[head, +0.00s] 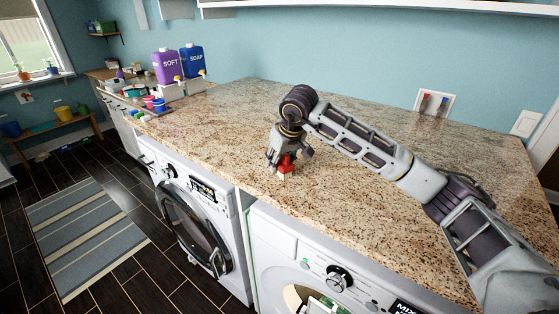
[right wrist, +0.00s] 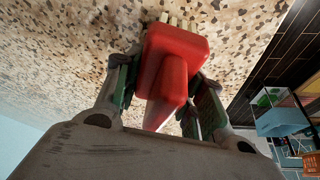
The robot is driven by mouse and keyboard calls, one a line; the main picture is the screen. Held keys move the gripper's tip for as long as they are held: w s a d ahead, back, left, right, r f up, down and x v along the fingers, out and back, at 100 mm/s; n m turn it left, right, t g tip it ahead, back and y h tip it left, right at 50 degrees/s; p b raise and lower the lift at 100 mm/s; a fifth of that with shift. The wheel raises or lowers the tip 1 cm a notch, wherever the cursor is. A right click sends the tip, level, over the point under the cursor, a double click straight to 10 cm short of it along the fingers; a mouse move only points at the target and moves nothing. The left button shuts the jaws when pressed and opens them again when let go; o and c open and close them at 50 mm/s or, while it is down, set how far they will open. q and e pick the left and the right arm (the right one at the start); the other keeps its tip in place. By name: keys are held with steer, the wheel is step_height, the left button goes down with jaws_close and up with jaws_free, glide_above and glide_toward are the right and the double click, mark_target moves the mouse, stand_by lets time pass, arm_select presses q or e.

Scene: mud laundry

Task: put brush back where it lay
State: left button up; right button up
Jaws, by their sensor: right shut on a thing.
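The brush (right wrist: 176,58) has a red body, with a row of pale bristles at its far edge in the right wrist view. It also shows as a small red shape in the head view (head: 285,161). My right gripper (head: 287,163) is shut on the brush, with a finger on either side of it in the right wrist view (right wrist: 163,90). It points down at the granite countertop (head: 370,180), near the front edge. The bristles are at or very close to the counter; I cannot tell whether they touch. My left gripper is not in view.
A purple SOFT jug (head: 167,67) and a blue SOAP jug (head: 193,62) stand at the back left, with small cups (head: 158,104) in front. Two front-loading machines (head: 200,215) stand under the counter. The counter around the gripper is clear. A wall outlet box (head: 434,103) is behind.

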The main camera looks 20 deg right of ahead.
steer(key=shift+f, duration=0.15)
steer(key=o, duration=1)
steer(key=shift+b+v, duration=0.7)
steer(key=shift+v, duration=5.4)
steer(key=shift+w, duration=0.1)
